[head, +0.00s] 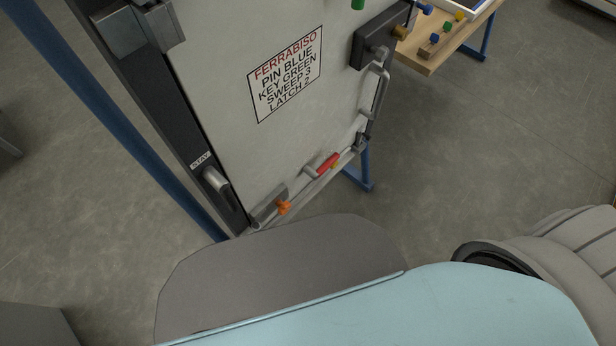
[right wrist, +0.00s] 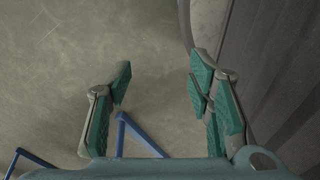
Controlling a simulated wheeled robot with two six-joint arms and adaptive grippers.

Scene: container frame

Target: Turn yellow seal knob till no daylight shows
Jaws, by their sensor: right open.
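A pale door panel (head: 225,70) stands tilted in the head view, with a printed sign on it. A small yellow piece (head: 335,164) shows at the panel's lower edge, partly hidden beside a red-gripped lever (head: 327,163). I cannot tell whether it is the yellow seal knob, nor whether daylight shows at the seal. A brass-coloured knob (head: 401,33) sits on a dark box at the panel's upper right. My right gripper (right wrist: 160,78) is open and empty in the right wrist view, over the floor. My left gripper is not in view.
An orange knob (head: 284,207) and a silver handle (head: 216,184) under a STAY label are at the panel's lower left. A blue post (head: 120,110) runs along the left. A wooden table (head: 432,55) with coloured pieces stands behind. Floor on the right is clear.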

